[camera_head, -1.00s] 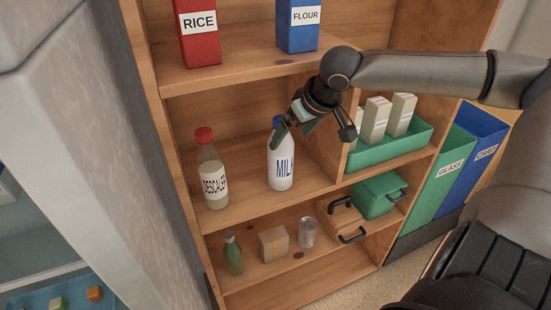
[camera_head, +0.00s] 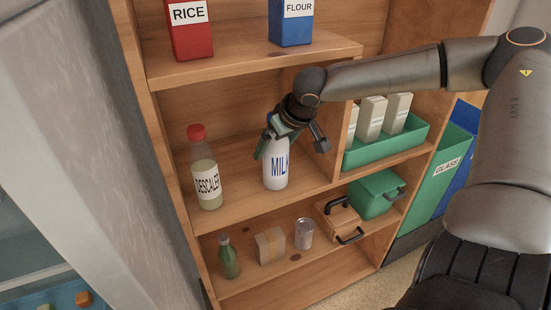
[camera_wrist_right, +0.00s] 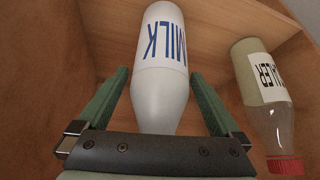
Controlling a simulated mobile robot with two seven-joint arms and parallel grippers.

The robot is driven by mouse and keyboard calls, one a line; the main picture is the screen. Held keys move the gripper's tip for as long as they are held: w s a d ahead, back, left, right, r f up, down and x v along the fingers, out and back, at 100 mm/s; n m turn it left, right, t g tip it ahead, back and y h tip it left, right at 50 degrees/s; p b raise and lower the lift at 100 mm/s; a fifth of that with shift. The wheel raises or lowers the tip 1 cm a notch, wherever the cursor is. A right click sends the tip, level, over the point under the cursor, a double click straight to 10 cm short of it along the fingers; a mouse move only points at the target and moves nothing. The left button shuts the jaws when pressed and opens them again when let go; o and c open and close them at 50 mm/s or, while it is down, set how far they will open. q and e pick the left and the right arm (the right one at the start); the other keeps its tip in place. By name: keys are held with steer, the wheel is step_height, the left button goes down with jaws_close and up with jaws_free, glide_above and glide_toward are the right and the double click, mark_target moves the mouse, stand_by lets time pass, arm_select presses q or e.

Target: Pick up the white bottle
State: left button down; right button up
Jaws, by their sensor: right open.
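The white bottle (camera_head: 275,168), labelled MILK in blue, stands upright on the middle shelf. My right gripper (camera_head: 288,140) is at its top in the head view, with its fingers spread. In the right wrist view the white bottle (camera_wrist_right: 164,62) lies between the two green fingers of my right gripper (camera_wrist_right: 152,85), with a gap on each side. The bottle's cap is hidden by the gripper. My left gripper is not in view.
A descaler bottle (camera_head: 205,172) with a red cap stands left of the milk; it also shows in the right wrist view (camera_wrist_right: 262,85). A divider and a green tray (camera_head: 385,148) with cartons are to the right. Rice (camera_head: 189,35) and flour (camera_head: 290,25) boxes stand above.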

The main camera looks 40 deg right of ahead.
jaws_close()
stand_by(0.9)
steer(key=shift+w, duration=0.1)
